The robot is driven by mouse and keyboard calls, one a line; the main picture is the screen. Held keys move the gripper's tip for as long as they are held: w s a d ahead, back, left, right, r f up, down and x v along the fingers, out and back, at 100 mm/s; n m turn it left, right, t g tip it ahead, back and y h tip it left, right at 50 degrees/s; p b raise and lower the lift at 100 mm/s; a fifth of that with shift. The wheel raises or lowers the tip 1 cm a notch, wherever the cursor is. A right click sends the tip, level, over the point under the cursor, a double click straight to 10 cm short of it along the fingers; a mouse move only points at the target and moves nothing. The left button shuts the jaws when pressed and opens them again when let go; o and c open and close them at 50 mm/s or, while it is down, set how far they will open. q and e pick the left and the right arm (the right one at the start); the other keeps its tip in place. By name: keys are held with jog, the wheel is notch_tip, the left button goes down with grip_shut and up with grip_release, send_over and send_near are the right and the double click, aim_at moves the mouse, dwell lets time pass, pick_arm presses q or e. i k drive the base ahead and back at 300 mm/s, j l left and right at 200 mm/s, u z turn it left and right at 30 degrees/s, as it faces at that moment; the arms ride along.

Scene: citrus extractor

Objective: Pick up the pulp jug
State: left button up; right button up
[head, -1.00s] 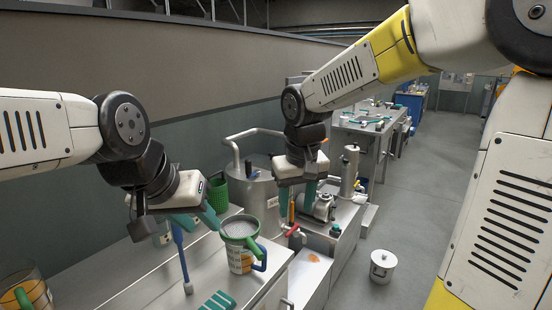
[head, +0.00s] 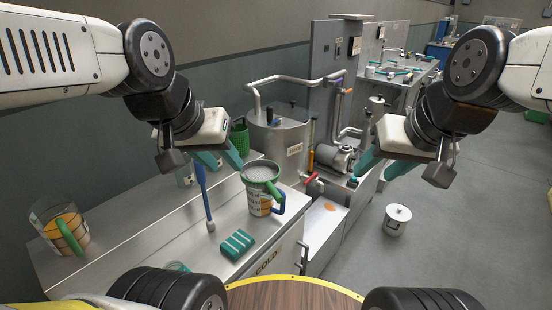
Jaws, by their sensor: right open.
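A second jug with orange contents and a green handle (head: 66,236) stands at the far left. I cannot tell from its looks which is the pulp jug. My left gripper (head: 222,162) is above and left of the blue-handled jug, beside a blue upright rod (head: 205,197). Whether it grips the rod is unclear. My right gripper (head: 376,174) is open and empty, right of the jug and apart from it.
A green ribbed block (head: 238,244) lies on the counter in front of the jug. A steel tank (head: 279,142) and a pump (head: 336,157) stand behind.

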aim_at(58, 218)
jog(key=u, duration=2.1)
